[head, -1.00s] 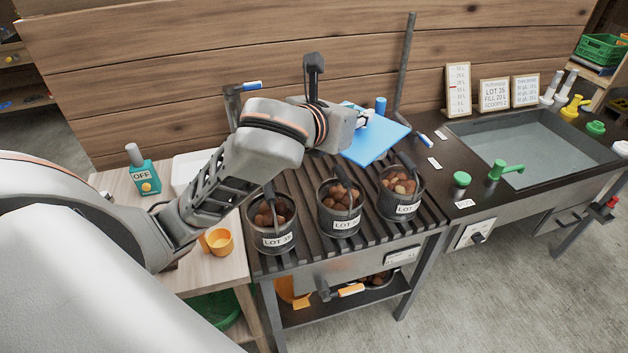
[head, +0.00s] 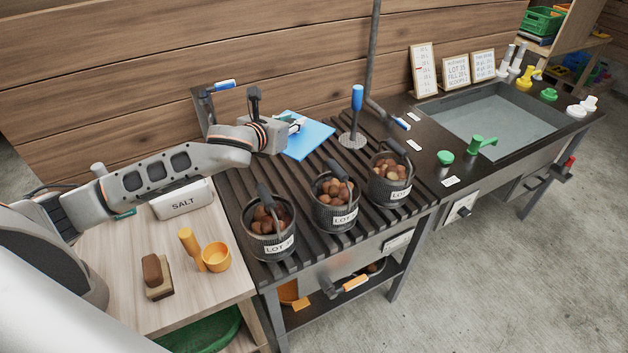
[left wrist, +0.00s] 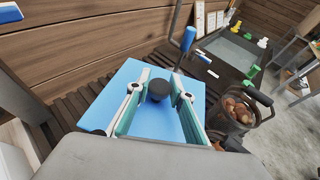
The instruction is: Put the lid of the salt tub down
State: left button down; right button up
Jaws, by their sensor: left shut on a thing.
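My left gripper (head: 294,126) is shut on the dark knob (left wrist: 160,88) of the blue square salt tub lid (head: 312,138). The lid also fills the middle of the left wrist view (left wrist: 150,122), with a finger on each side of the knob. It is over the back left part of the dark slatted bench; I cannot tell whether it touches the slats. The white salt tub (head: 183,207), labelled SALT, stands on the pale wooden table at left, partly hidden behind my left arm. My right gripper is not in view.
Three dark buckets of chestnuts (head: 268,228) (head: 333,202) (head: 391,178) stand along the front of the slatted bench (head: 236,190). A blue-handled skimmer (head: 357,98) stands right of the lid. A yellow scoop (head: 216,257) and a brush (head: 156,275) are on the pale table.

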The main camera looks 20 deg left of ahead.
pick_arm(q)
jog(key=w+a+f, duration=0.2)
jog(key=a+f, duration=0.5)
jog(key=a, duration=0.3)
jog(key=h+b, duration=0.1)
jog(key=b, duration=0.1)
send_over(266, 172)
jog(key=shift+m, duration=0.4)
notch_tip(266, 172, down, 6)
jog(key=shift+d+f, duration=0.1)
notch_tip(266, 172, down, 4)
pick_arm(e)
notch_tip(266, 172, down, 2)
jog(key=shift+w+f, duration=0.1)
pick_arm(q)
jog(key=shift+f+b, duration=0.2)
jog(key=shift+b, duration=0.15)
jog(key=c, duration=1.8)
grip_release()
jog(key=shift+o, duration=0.2)
